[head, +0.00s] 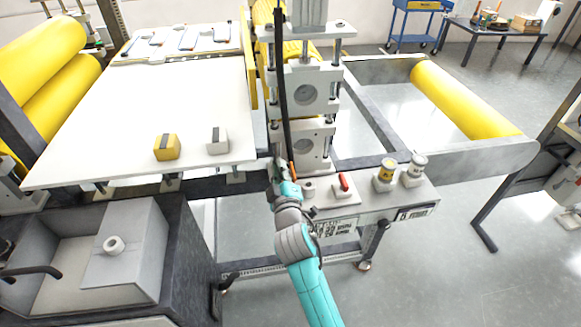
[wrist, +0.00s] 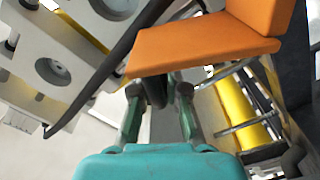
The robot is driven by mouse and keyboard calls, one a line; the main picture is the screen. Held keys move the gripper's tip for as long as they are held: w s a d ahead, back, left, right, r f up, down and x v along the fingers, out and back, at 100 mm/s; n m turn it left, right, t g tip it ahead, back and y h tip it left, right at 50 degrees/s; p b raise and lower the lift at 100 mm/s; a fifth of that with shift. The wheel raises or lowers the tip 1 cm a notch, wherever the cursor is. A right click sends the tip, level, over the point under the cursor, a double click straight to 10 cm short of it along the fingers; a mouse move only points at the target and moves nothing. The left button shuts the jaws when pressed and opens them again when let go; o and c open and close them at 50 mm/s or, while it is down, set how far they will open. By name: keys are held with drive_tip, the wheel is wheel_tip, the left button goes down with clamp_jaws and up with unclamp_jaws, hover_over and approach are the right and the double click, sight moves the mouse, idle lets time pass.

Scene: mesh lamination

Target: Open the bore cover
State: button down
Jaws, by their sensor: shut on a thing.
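My gripper (head: 281,172) is at the front of the grey roller stand (head: 305,75), near its lower end. In the wrist view my gripper (wrist: 160,95) has its two fingers closed around a dark upright piece (wrist: 155,88). An orange angled panel (wrist: 205,42) sits directly beyond the fingertips and hides what lies behind it. In the head view only a thin orange strip (head: 292,171) of it shows beside my gripper. I cannot tell for certain which part is the bore cover; the bore itself is not clearly visible.
A long black bar (head: 284,80) rises along the stand, close to my gripper. A white table (head: 150,105) with a yellow block (head: 167,147) and a grey block (head: 217,140) is on the left. A red-handled switch (head: 344,182) and small canisters (head: 384,176) stand to the right.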

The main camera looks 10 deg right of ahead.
drive_tip(key=shift+a+f+n, duration=0.45)
drive_tip(key=shift+a+n, duration=0.3)
drive_tip(key=shift+n, duration=0.15)
drive_tip(key=shift+a+f+n, duration=0.45)
drive_tip(key=shift+a+n, duration=0.25)
drive_tip(key=shift+n, duration=0.2)
drive_tip(key=shift+a+f+n, duration=0.45)
drive_tip(key=shift+a+n, duration=0.3)
drive_tip(key=shift+n, duration=0.15)
drive_tip(key=c, duration=1.2)
unclamp_jaws()
drive_tip(key=s, duration=1.2)
